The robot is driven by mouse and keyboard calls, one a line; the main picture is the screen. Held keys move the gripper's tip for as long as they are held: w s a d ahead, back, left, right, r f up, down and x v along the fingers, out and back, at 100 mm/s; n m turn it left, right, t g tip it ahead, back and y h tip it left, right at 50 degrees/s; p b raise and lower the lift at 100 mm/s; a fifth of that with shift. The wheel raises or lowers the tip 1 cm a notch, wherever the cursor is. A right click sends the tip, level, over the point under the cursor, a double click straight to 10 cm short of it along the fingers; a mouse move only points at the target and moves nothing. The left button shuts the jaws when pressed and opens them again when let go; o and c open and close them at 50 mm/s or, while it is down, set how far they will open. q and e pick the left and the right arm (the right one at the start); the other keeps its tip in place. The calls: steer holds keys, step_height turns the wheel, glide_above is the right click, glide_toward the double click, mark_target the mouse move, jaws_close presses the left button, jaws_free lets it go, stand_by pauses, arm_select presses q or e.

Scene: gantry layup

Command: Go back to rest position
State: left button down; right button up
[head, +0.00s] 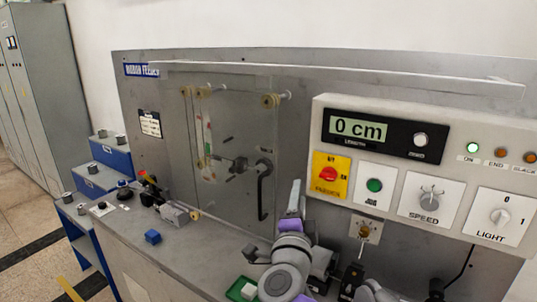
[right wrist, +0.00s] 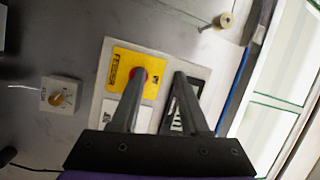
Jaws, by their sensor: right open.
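My right gripper (head: 296,188) is raised in front of the machine, left of the control panel (head: 400,112). In the right wrist view its two fingers (right wrist: 160,74) stand apart with nothing between them. Behind them is the yellow plate with the red emergency knob (right wrist: 138,74), partly covered by the left finger. The dark length display (right wrist: 185,110) is partly behind the right finger. In the head view the red knob (head: 329,174) is clear of the gripper. My left gripper is not in view.
The display (head: 362,130) reads 0 cm and the ON lamp is green. A clear guard (head: 232,130) with a black handle (head: 264,190) covers the rollers.

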steer(key=s+a+f+n+g+y, duration=0.1)
steer(key=s+f+n+g+y, duration=0.25)
steer(key=f+n, duration=0.4)
steer(key=s+a+f+n+g+y, duration=0.1)
steer(key=s+f+n+g+y, duration=0.1)
steer(key=s+f+n+y, duration=0.5)
steer(key=s+d+f+n+g+h, duration=0.1)
steer(key=s+d+f+g+h, duration=0.2)
steer(key=s+f, duration=0.4)
steer(key=s+d+f+n+g+h, duration=0.2)
steer(key=s+d+f+g, duration=0.3)
steer(key=f, duration=0.8)
steer(key=s+d+h, duration=0.1)
steer(key=s+d, duration=0.1)
steer(key=s, duration=0.1)
steer(key=shift+s+d, duration=0.2)
steer(key=shift+d, duration=0.05)
